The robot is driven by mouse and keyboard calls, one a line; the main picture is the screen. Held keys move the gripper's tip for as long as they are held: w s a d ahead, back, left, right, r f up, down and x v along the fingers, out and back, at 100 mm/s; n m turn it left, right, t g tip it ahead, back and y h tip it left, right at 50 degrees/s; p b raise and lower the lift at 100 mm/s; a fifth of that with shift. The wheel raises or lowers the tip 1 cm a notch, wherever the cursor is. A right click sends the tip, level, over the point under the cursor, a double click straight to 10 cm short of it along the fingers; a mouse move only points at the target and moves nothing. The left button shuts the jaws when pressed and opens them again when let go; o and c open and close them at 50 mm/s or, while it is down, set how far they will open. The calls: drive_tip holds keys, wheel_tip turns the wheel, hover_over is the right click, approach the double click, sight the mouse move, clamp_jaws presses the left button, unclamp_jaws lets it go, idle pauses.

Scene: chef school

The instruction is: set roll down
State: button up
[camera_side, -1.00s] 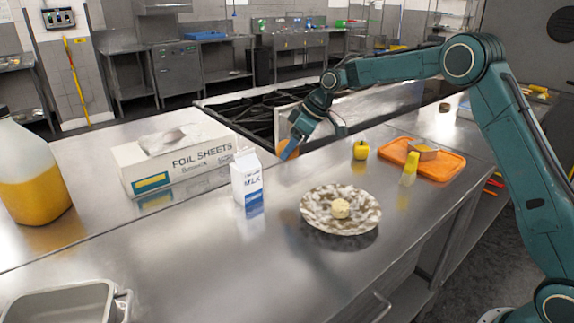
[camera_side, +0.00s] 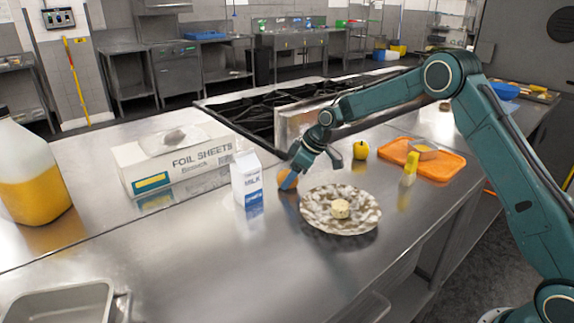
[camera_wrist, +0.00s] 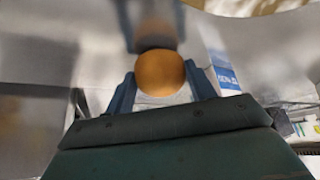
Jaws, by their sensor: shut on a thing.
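My gripper (camera_side: 291,181) is shut on a round golden-brown roll (camera_side: 283,178), between the milk carton and the plate in the side view. The fingers partly cover the roll there. In the wrist view the roll (camera_wrist: 160,72) sits between the two blue fingertips. The roll is low, close to the steel counter (camera_side: 225,265); I cannot tell whether it touches it.
The milk carton (camera_side: 246,178) stands close on the left. A patterned plate (camera_side: 318,222) with a pale piece of food (camera_side: 340,208) lies close on the right.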

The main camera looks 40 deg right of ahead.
drive_tip(key=shift+f, duration=0.4)
drive_tip(key=shift+f, duration=0.1)
drive_tip(key=o, duration=1)
drive_tip(key=v, duration=1.2)
